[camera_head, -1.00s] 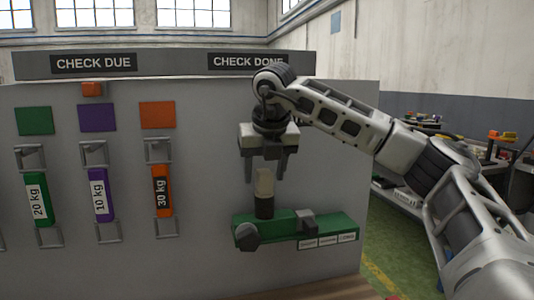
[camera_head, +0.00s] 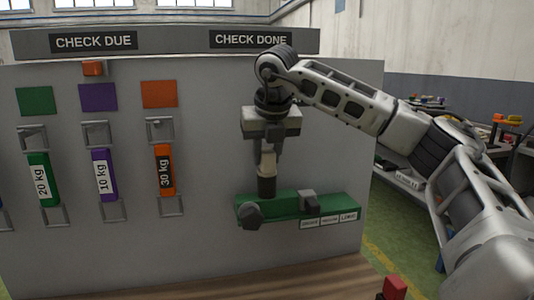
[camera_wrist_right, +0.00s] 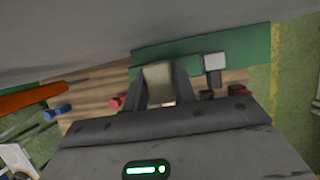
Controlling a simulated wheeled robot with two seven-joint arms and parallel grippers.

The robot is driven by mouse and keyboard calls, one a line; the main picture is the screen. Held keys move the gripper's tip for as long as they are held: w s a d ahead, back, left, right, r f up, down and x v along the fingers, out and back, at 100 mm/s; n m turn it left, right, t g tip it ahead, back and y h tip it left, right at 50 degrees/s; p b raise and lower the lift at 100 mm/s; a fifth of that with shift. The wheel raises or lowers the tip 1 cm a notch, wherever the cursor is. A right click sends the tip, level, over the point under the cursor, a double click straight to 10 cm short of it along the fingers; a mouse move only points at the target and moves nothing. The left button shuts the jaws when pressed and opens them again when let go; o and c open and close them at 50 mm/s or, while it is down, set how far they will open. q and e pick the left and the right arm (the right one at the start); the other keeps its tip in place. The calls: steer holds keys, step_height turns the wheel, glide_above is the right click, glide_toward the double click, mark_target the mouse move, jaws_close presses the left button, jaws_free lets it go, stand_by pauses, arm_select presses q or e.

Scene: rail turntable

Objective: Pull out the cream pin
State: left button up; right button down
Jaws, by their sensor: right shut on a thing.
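The cream pin (camera_head: 268,163) stands upright in a dark collar (camera_head: 266,187) on top of the green block (camera_head: 328,203) fixed to the grey panel. My right gripper (camera_head: 267,154) points down over it, with its fingers shut on the pin's upper part. In the right wrist view the pin's cream end (camera_wrist_right: 158,82) shows between the two dark fingers. The pin's lower part is hidden inside the collar. My left gripper is not in view.
A grey panel (camera_head: 210,240) carries green, purple and orange weight tags (camera_head: 164,170) in brackets at the left. The green block has a dark knob (camera_head: 250,215) and a grey slider (camera_head: 308,201). A wooden table edge (camera_head: 300,280) lies below, with a red object (camera_head: 395,287) at its right.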

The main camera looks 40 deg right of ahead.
steer(key=shift+r+p, duration=0.5)
steer(key=shift+r, duration=0.25)
